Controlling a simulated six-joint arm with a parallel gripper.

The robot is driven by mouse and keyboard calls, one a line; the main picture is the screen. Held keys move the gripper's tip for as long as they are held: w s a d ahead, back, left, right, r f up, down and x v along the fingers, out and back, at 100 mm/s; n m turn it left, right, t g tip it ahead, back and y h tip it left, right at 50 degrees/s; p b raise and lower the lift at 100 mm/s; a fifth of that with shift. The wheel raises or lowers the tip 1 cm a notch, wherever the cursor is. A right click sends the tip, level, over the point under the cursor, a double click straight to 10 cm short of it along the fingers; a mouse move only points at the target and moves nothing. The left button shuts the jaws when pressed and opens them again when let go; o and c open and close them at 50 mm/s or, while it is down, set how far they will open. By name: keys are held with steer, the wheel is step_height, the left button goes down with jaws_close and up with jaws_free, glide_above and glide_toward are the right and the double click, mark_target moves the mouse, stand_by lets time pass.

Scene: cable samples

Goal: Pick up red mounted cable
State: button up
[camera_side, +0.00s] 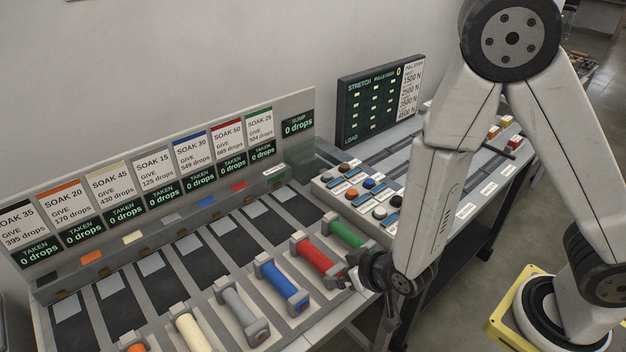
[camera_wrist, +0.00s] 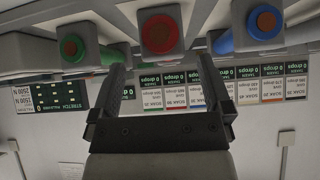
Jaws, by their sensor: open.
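The red mounted cable (camera_side: 318,259) lies in grey end clamps on the sloped rack, between the blue cable (camera_side: 283,283) and the green cable (camera_side: 345,233). My gripper (camera_side: 358,280) is at the front end of the red cable, in part hidden by my arm. In the wrist view my gripper (camera_wrist: 162,62) is open, and nothing shows between its two fingers. The red cable's end (camera_wrist: 160,34) faces the gap between the fingertips. Its grey clamp surrounds it. The side view does not show clearly whether the fingers touch the clamp.
A grey cable (camera_side: 240,305), a cream cable (camera_side: 193,331) and an orange one (camera_side: 136,347) lie further left. Labelled panels (camera_side: 228,142) stand behind the rack. A button console (camera_side: 365,193) and the stretch display (camera_side: 378,100) are beyond the green cable.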

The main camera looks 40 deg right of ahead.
mark_target(331, 271)
steer(key=shift+s+a+f+t, duration=0.25)
steer(key=shift+s+f+t, duration=0.15)
steer(key=shift+f+t, duration=0.1)
steer(key=shift+s+a+f+n+t+h, duration=0.1)
steer(key=shift+s+n+t+h, duration=0.3)
steer(key=shift+t, duration=0.3)
steer(key=shift+s+r+n+t, duration=0.2)
steer(key=shift+s+n+t, duration=0.4)
steer(key=shift+s+t, duration=0.3)
steer(key=shift+w, duration=0.15)
steer(key=shift+x, duration=1.3)
steer(key=shift+x, duration=2.6)
steer(key=shift+f, duration=0.1)
